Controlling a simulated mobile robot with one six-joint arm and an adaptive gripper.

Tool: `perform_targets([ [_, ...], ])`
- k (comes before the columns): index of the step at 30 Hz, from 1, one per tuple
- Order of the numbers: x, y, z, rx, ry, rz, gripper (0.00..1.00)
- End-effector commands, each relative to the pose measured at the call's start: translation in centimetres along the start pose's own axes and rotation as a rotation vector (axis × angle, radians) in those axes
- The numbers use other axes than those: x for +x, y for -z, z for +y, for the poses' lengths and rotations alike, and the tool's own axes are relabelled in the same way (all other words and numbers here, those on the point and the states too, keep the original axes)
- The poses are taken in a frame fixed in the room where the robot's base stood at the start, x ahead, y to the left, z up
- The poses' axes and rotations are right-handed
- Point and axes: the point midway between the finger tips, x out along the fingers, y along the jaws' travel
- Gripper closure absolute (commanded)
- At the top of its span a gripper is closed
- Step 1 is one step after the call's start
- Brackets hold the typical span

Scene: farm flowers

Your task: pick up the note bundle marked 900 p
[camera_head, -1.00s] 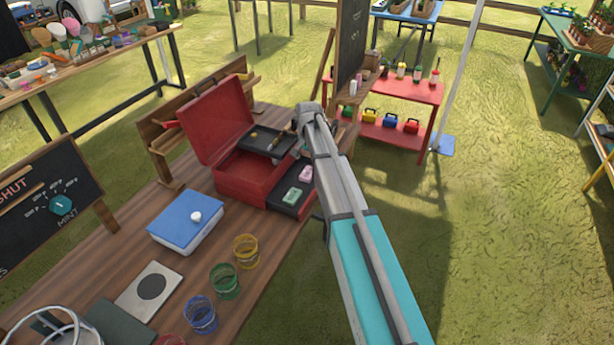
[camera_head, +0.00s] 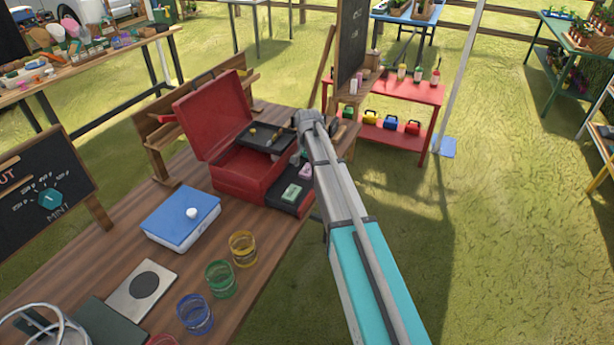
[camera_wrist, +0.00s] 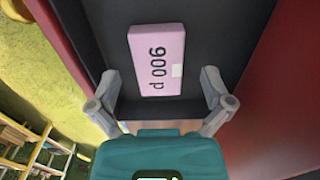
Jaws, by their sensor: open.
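The pink note bundle marked 900 p (camera_wrist: 157,60) lies flat in a dark tray (camera_wrist: 215,45) in the wrist view, label facing up. In the head view the pink bundle (camera_head: 305,172) lies in the dark drawer (camera_head: 283,202) at the front of the red box (camera_head: 246,178), partly hidden by my arm. My gripper (camera_wrist: 160,98) is open and empty; its two fingers are spread wide just short of the bundle's near end, one to each side. A green bundle (camera_head: 292,192) lies in the same drawer, nearer the front.
The box's red wall (camera_wrist: 285,110) rises close on the right in the wrist view. A blue-lidded box (camera_head: 180,218) and yellow, green and blue glasses (camera_head: 243,249) stand on the wooden table (camera_head: 120,245). Grass lies beyond the table's right edge.

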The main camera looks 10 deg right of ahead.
Motion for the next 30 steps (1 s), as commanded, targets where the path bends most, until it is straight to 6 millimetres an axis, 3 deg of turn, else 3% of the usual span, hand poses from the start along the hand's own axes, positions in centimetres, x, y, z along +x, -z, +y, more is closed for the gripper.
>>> perform_targets([
  [22, 0.50, 0.01, 0.02, 0.000, 0.000, 0.000, 0.00],
  [30, 0.50, 0.02, 0.03, 0.000, 0.000, 0.000, 0.50],
])
